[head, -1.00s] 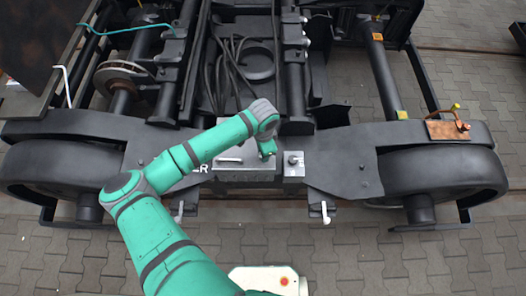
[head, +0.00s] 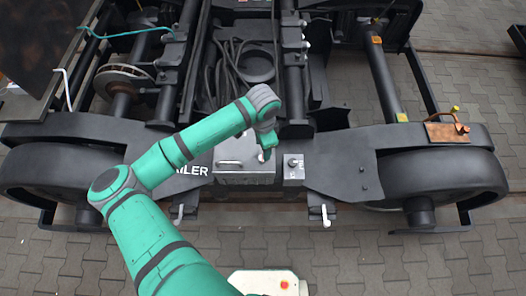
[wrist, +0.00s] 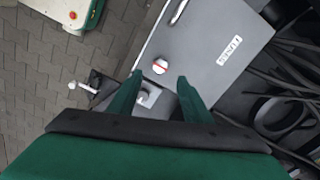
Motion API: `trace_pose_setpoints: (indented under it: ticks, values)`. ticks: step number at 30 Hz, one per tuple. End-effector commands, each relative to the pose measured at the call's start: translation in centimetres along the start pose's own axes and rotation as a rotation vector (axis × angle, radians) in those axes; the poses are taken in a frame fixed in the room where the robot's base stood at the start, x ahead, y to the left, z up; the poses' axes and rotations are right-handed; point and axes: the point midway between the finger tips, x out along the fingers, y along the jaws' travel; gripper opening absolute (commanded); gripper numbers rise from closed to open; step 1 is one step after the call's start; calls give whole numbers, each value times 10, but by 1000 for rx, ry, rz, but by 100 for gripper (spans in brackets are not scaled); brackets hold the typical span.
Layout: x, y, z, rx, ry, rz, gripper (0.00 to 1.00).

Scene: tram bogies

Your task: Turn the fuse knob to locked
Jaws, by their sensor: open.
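A round pale knob with a red line (wrist: 160,66) is on the lid of the grey box (wrist: 205,50) in the wrist view. The line runs roughly across the picture. In the head view my gripper and wrist hide this knob. My gripper (wrist: 157,98) is open and empty, its two green fingers pointing at the box edge just short of the knob. In the head view my gripper (head: 266,153) hangs over the right end of the grey box (head: 228,178). A smaller grey box (head: 293,177) with another knob (head: 293,162) stands just right of it.
The lid has a bar handle (head: 229,163). Black cables (head: 226,75) lie behind the box. A white-tipped lever (head: 326,216) hangs below the frame beam. A brown plate (head: 446,132) with a yellow-tipped fitting lies at far right.

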Motion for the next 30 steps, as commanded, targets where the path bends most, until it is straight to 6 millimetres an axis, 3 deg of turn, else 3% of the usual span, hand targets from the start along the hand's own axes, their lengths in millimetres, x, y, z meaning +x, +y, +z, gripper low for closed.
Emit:
trace_pose_setpoints:
  ticks: [3,9,30]
  values:
    - [-18,0,0,1,0,-2,45]
    - [-33,0,0,1,-1,0,45]
    - [-31,-1,3,-13,11,-3,45]
